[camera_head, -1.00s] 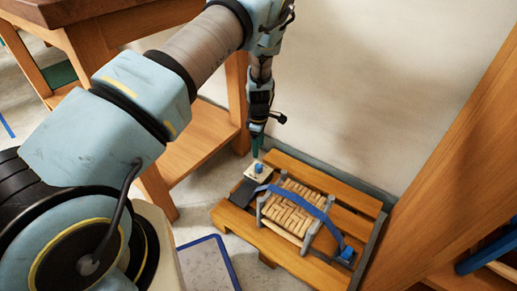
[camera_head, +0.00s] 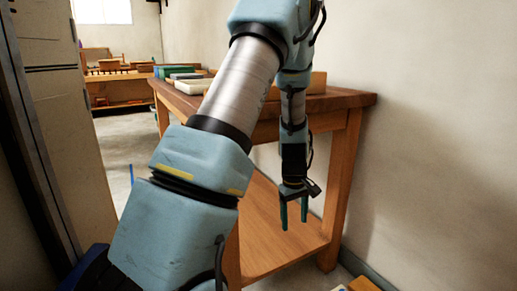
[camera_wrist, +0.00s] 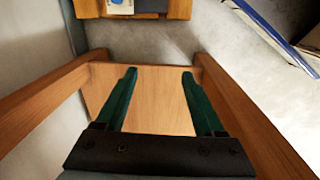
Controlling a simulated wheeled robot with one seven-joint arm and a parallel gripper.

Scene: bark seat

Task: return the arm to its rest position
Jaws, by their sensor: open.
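My arm reaches up from the lower left in the head view, bends at the top and hangs down on the right. My gripper (camera_head: 294,214) points downward in front of the wooden table (camera_head: 345,98), with its two green fingers apart and nothing between them. In the wrist view my gripper (camera_wrist: 157,85) is also open and empty. The table's lower shelf (camera_wrist: 155,100) lies behind the fingers there, between two wooden legs.
Books (camera_head: 180,74) lie on the tabletop at the back left. A grey cabinet (camera_head: 60,130) stands at the left. A pale wall is on the right. The pallet (camera_head: 362,285) barely shows at the bottom edge. It also shows in the wrist view (camera_wrist: 180,9). Bare floor surrounds it.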

